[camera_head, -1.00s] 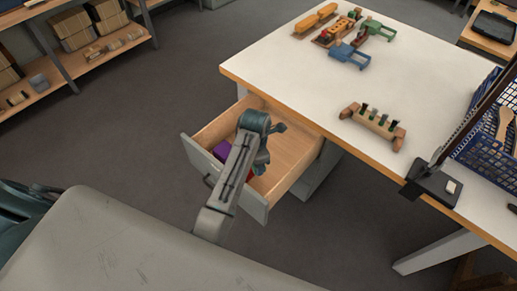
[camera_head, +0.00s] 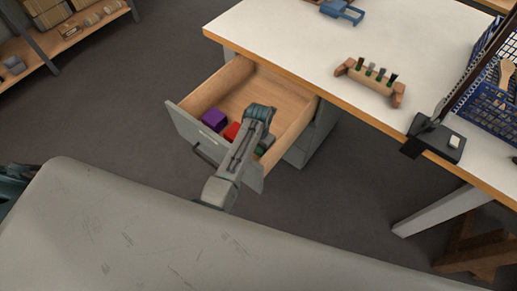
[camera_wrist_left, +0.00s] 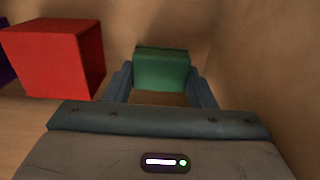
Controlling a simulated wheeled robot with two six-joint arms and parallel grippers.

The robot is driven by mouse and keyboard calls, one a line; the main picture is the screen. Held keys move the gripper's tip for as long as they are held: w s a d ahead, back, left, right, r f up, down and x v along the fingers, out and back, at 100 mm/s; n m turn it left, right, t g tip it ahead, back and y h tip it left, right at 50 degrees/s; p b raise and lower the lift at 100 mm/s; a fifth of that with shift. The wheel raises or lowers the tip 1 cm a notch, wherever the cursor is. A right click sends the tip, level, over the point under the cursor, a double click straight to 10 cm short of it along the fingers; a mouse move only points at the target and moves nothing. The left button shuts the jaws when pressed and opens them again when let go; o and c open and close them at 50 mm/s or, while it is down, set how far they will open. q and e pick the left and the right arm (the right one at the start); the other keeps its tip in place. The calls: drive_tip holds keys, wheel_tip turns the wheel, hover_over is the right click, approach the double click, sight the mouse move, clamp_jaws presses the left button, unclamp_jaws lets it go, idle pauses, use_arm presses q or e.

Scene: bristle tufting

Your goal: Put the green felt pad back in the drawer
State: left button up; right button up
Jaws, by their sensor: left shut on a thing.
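The green felt pad (camera_wrist_left: 161,70) is block-shaped and sits between the two fingers of my left gripper (camera_wrist_left: 160,88) in the left wrist view. The gripper is shut on it. In the head view my left gripper (camera_head: 262,150) is down inside the open drawer (camera_head: 272,88), near its right front corner, mostly hidden by my arm. A bit of the green pad (camera_head: 266,143) shows beside it. I cannot tell whether the pad touches the drawer floor. My right gripper is not in view.
A red block (camera_wrist_left: 60,60) stands left of the pad in the drawer, with a purple block (camera_head: 214,119) farther left. The drawer's back is bare. The white-topped table (camera_head: 290,35) above holds a wooden holder with several pegs (camera_head: 370,78) and a blue basket (camera_head: 490,105).

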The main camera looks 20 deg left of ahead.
use_arm(q)
drive_tip(key=shift+f, duration=1.2)
drive_tip(key=o, duration=0.9)
drive_tip(key=shift+f, duration=0.1)
drive_tip(key=shift+o, duration=0.2)
wheel_tip(320, 180, up, 12)
